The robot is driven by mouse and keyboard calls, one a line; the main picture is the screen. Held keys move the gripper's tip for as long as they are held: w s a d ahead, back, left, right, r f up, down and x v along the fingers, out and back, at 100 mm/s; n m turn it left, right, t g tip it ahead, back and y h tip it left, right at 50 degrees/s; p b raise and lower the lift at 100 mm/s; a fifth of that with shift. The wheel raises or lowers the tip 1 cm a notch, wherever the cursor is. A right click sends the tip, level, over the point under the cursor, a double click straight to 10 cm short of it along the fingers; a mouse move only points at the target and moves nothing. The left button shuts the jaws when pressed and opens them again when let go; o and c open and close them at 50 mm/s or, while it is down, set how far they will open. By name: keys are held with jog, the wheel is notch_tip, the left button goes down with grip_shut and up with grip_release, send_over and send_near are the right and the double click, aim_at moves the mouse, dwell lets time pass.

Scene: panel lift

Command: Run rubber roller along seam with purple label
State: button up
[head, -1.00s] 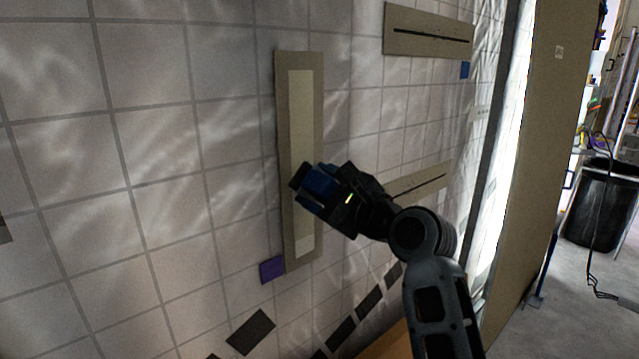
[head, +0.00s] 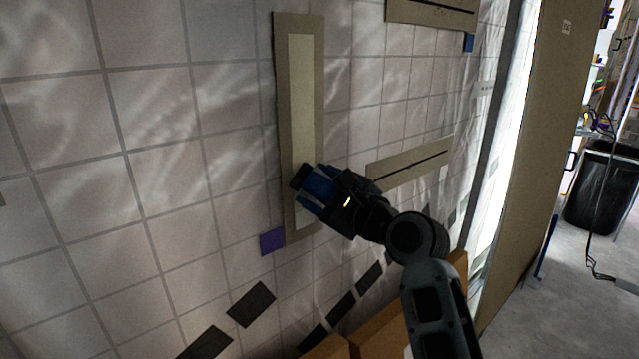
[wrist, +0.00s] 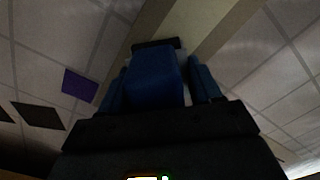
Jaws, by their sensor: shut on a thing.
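The vertical seam panel (head: 303,75) is a tan strip with a paler band down its middle, on the tiled wall. The purple label (head: 271,241) is on the wall at its lower left; it also shows at the left of the wrist view (wrist: 80,84). My gripper (head: 318,190) is shut on the blue roller handle (wrist: 155,78). The roller's dark head (head: 299,176) lies over the lower part of the pale band. Whether it touches the band I cannot tell. My gripper hides part of the strip's right edge.
Two horizontal tan panels with dark slits, an upper one (head: 432,13) and a lower one (head: 410,162), are to the right. A blue label (head: 468,42) is by the upper one. Brown boxes (head: 380,335) stand low at the wall. A black bin (head: 602,187) is far right.

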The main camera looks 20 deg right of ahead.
jog(key=shift+f+b, duration=1.6)
jog(key=shift+f, duration=1.9)
jog(key=shift+f+b, duration=0.95)
jog(key=shift+f, duration=0.85)
jog(key=shift+p+v, duration=0.95)
jog(key=shift+v, duration=1.95)
jog(key=shift+s+d, duration=0.1)
jog(key=shift+p+v, duration=0.55)
jog(key=shift+v, duration=0.85)
